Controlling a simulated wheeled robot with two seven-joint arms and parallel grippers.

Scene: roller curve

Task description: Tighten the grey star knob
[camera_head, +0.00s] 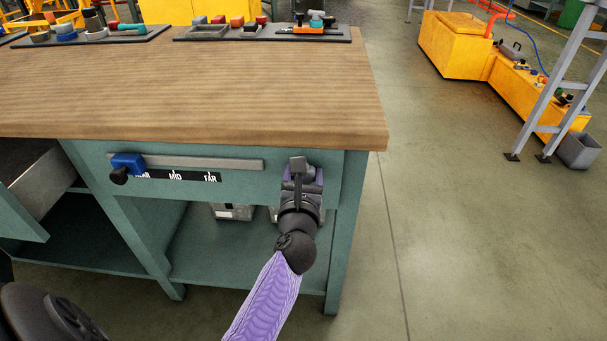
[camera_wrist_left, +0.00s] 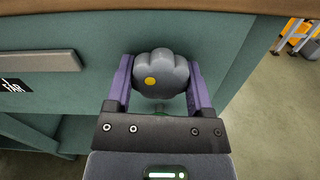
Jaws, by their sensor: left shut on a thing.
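The grey star knob (camera_wrist_left: 162,78) is lobed, with a yellow dot on its face left of centre. It sits at the teal front panel of the workbench, below the wooden top. My left gripper (camera_wrist_left: 160,85) has its two purple fingers on either side of the knob and is shut on it. In the head view my left gripper (camera_head: 302,178) is at the right part of the panel and hides the knob. My right gripper is not in view.
A grey rail (camera_head: 215,164) with a blue slider (camera_head: 128,163) and MID and FAR labels is left of the gripper. The wooden worktop (camera_head: 190,90) overhangs above, with trays of parts (camera_head: 262,34) at its back. An open drawer (camera_head: 40,180) stands out at left.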

